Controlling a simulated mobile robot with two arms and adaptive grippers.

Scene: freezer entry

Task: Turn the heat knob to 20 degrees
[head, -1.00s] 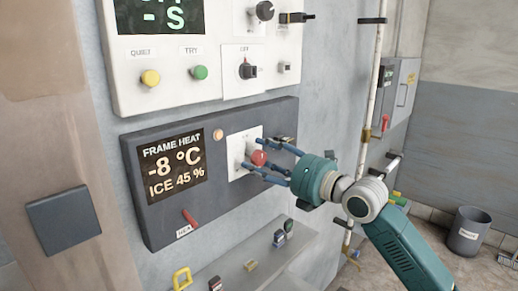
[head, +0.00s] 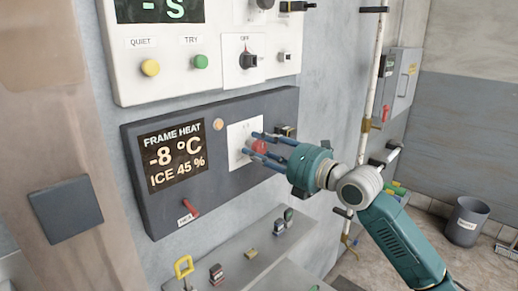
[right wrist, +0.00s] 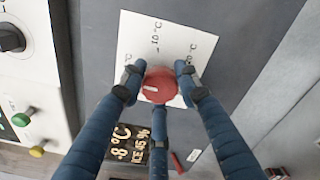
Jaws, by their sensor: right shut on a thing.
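The red heat knob (head: 260,147) sits on a white plate (head: 240,133) on the dark frame heat panel. In the right wrist view the knob (right wrist: 159,86) shows a pale pointer mark on its face, and the plate (right wrist: 136,38) carries a 10 °C label with other labels partly hidden. My right gripper (head: 258,146) has its blue fingers closed around the knob, two at its sides and one across from them. The display (head: 173,160) reads FRAME HEAT, -8 °C, ICE 45 %. My left gripper is not in view.
A red lever (head: 190,207) is at the panel's lower edge. Above hangs a white panel (head: 220,84) with yellow and green buttons and a black knob. A ledge (head: 238,262) below holds several small items. A white pipe (head: 370,80) runs to the right.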

